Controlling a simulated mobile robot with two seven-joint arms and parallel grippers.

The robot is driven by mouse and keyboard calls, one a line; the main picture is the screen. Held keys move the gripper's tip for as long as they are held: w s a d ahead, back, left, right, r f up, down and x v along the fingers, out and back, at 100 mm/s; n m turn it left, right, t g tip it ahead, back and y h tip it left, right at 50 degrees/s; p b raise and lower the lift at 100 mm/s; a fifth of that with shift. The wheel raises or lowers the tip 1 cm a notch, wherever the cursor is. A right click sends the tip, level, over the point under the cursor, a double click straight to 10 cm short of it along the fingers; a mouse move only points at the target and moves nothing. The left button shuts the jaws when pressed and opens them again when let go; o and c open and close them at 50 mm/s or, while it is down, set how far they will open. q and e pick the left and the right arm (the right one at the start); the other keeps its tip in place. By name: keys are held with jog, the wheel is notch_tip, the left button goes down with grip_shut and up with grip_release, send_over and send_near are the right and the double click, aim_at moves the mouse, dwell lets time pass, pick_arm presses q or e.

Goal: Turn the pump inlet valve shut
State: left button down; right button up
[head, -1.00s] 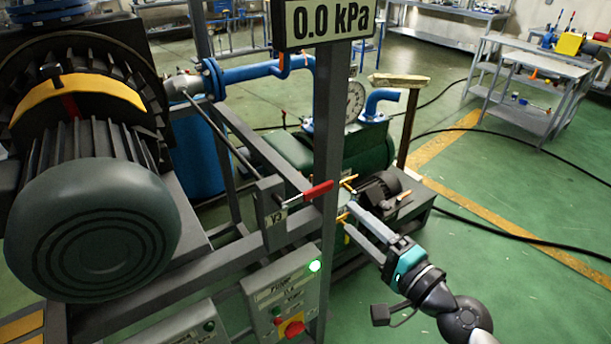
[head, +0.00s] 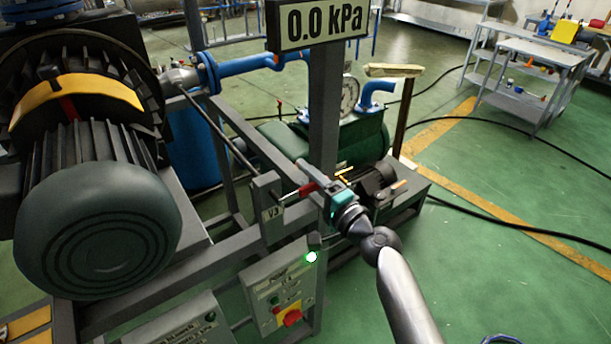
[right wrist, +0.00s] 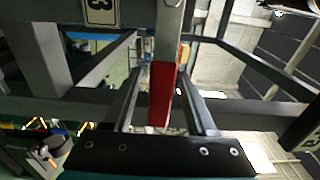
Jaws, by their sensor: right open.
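The valve's red lever handle (head: 307,189) sticks out to the right from the grey bracket (head: 268,200) marked V3. A long thin rod (head: 222,133) runs from the bracket up to the blue piping. My right gripper (head: 318,187) is at the handle, coming from the right and front. In the right wrist view the red handle (right wrist: 161,98) lies between the two open fingers (right wrist: 163,76), with a gap on both sides. The handle's far end is close to the gripper's palm. My left gripper is not in view.
A grey upright post (head: 323,110) with the 0.0 kPa display (head: 322,22) stands right behind the handle. A control box (head: 283,288) with a lit green lamp and a red knob is below. A large motor (head: 95,220) fills the left.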

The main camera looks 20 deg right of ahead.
jog(key=shift+w+a, duration=0.1)
jog(key=shift+w, duration=0.1)
grip_shut()
dwell(0.4)
dwell(1.0)
